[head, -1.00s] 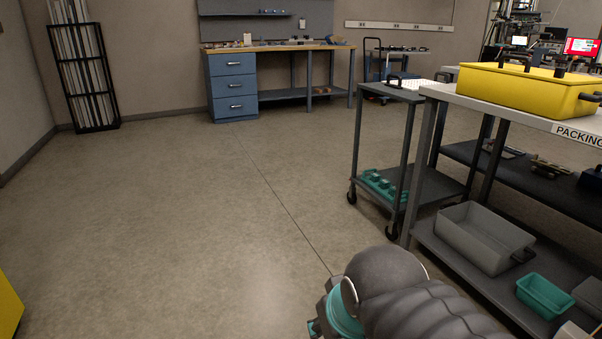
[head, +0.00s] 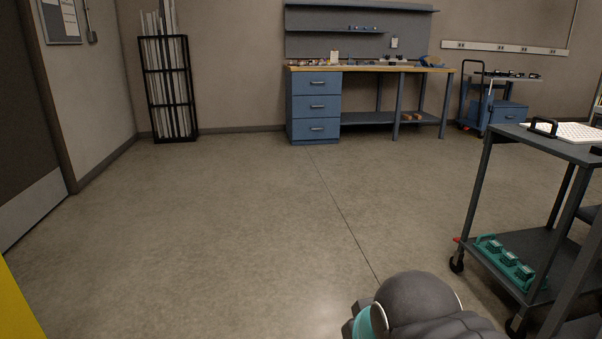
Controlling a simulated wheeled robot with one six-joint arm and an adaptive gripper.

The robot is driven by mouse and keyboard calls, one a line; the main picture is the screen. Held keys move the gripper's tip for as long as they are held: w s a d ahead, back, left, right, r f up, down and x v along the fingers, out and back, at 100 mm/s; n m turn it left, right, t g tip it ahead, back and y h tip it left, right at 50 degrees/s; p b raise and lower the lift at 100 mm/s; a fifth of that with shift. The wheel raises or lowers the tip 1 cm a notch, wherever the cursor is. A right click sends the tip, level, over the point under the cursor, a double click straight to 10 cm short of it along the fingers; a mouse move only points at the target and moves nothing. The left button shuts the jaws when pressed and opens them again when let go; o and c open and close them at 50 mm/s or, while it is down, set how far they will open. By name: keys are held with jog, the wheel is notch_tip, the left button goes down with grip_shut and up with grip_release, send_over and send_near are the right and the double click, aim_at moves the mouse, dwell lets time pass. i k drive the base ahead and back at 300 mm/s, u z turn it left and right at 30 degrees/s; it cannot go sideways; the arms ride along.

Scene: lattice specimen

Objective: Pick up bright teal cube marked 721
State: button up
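No cube marked 721 can be made out in the head view. Teal blocky items (head: 506,260) sit on the lower shelf of the dark cart at the right, too small to read any marking. Part of my own arm shows at the bottom, right of centre, dark grey with a teal band. My gripper's fingers are not visible.
The dark cart (head: 557,242) stands on casters at the right, with a white perforated plate (head: 567,132) on top. A blue workbench (head: 316,108) and a black rack (head: 168,88) stand along the back wall. A yellow object (head: 18,312) edges in lower left. The middle floor is clear.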

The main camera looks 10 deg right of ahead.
aim_at(510, 258)
jog(key=z, duration=0.1)
jog(key=i, duration=1.8)
jog(key=z, duration=1)
jog(key=i, duration=1.1)
jog(key=z, duration=1.65)
jog(key=i, duration=0.6)
jog(key=z, duration=0.3)
